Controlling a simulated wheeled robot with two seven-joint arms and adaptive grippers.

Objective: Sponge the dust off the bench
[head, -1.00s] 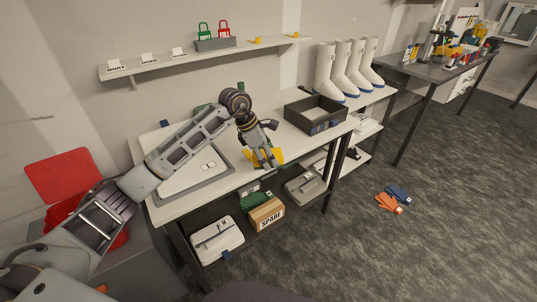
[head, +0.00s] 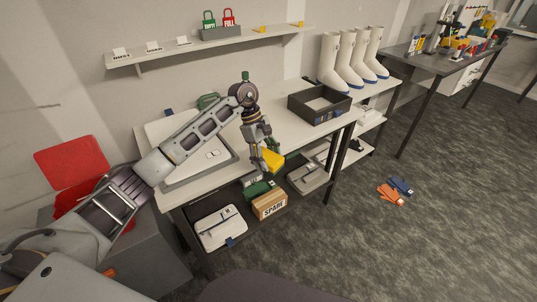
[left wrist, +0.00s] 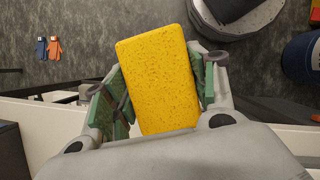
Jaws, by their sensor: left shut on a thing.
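My left gripper (head: 262,167) is shut on a yellow sponge (head: 273,159). In the left wrist view the sponge (left wrist: 158,80) sits tilted between the green-padded fingers (left wrist: 160,95), and speckles show on its face. In the head view the gripper and sponge are at the front edge of the white bench (head: 285,135), in front of the bench top. No dust can be made out on the part of the bench that shows; my arm hides some of it. My right gripper is in neither view.
White boots (head: 330,75) stand farther right. Below are a SPARE box (head: 270,204) and cases.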

